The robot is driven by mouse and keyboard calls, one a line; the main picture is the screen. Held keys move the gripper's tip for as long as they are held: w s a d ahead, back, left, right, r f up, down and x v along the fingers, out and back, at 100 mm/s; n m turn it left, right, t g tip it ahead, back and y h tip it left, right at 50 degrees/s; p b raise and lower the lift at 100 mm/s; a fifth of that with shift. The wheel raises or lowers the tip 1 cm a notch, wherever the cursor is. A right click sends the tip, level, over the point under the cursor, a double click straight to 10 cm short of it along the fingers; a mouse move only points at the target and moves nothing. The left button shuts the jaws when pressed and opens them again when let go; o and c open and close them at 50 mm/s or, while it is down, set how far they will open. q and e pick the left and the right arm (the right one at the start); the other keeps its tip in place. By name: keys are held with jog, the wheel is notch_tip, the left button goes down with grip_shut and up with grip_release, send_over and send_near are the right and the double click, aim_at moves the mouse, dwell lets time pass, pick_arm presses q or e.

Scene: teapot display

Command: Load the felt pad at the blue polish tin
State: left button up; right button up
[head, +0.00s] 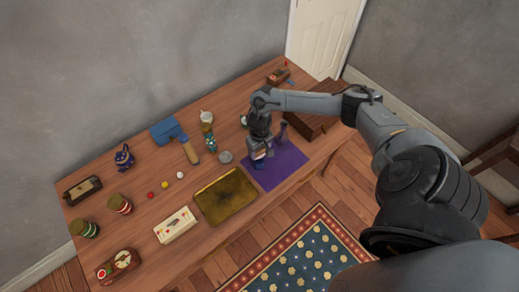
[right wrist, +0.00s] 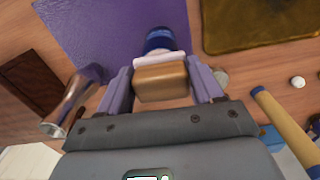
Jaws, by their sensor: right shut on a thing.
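My right gripper (right wrist: 160,85) is shut on a felt pad, a wooden block (right wrist: 162,82) with a white layer (right wrist: 160,60) on its far side. The blue polish tin (right wrist: 159,40) shows just beyond the white layer in the right wrist view, partly hidden by it. I cannot tell whether pad and tin touch. In the head view my right gripper (head: 259,151) is low over the purple mat (head: 281,169), and the tin (head: 259,164) shows as a small blue patch beneath it. My left gripper is not in view.
A gold-brown tray (head: 226,196) lies left of the mat. A slim upright vessel (head: 283,131) stands close to my gripper, with a wooden chest (head: 315,105) behind. A blue tool with a wooden handle (head: 189,151) and a grey round thing (head: 225,157) lie to the left.

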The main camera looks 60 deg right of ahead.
dwell(0.4)
jog(key=shift+p, duration=0.35)
dwell(0.4)
jog(key=shift+f, duration=0.15)
dwell(0.6)
jog(key=shift+s+r+p, duration=0.1)
jog(key=shift+r+p, duration=0.45)
jog(key=shift+p, duration=0.2)
notch_tip(320, 180, up, 5)
jog(key=p, duration=0.6)
jog(key=shift+f, duration=0.1)
jog(key=shift+r+p, duration=0.7)
jog(key=shift+p, duration=0.3)
